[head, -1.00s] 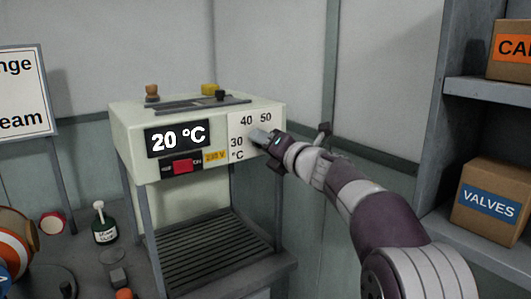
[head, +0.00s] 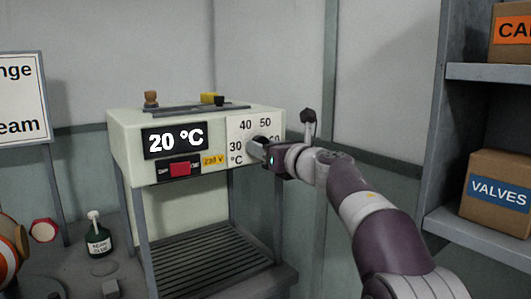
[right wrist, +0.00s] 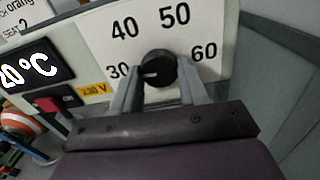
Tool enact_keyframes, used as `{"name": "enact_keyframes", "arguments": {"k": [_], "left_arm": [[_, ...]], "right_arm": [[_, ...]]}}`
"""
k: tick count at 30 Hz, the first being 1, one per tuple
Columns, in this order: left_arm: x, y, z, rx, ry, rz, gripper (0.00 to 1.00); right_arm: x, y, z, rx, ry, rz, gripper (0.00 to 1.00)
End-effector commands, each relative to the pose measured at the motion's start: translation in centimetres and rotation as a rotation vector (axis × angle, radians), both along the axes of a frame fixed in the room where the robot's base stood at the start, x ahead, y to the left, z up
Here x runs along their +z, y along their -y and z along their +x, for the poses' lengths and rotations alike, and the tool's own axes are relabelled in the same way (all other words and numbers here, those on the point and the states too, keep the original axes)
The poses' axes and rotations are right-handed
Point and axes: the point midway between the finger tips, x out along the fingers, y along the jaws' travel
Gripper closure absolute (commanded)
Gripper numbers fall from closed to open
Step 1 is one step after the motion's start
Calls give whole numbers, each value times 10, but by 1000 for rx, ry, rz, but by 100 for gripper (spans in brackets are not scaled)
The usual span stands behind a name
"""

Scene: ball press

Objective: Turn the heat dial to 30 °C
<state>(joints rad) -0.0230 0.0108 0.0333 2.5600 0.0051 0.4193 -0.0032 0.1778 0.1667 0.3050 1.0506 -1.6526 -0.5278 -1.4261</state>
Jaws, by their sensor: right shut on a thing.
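The heat dial (right wrist: 158,68) is a round black knob on a white scale plate (head: 242,126) marked 30, 40, 50 and 60. In the right wrist view its white mark points left, toward the 30. The black display (head: 176,140) reads 20 °C. My right gripper (head: 259,149) is at the dial on the machine's front; in the right wrist view its two fingers (right wrist: 157,92) stand on either side of the knob, shut on it. In the head view the gripper hides most of the dial. My left gripper is not in view.
A red switch (head: 180,169) sits below the display beside a yellow 230 V label (head: 213,160). A slatted shelf (head: 208,258) lies under the machine. A green bottle (head: 97,240) stands at left. Shelving with a VALVES box (head: 497,190) is at right.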

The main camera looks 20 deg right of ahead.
Motion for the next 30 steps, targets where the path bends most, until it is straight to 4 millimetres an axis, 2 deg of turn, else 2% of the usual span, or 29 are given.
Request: {"name": "enact_keyframes", "arguments": {"k": [19,20,22,30], "left_arm": [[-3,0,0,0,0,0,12],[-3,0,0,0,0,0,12],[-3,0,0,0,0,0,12],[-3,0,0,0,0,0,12]], "right_arm": [[-1,0,0,1,15,-48,87],[-1,0,0,1,15,-48,53],[-1,0,0,1,15,-48,31],[-1,0,0,0,16,-47,31]]}}
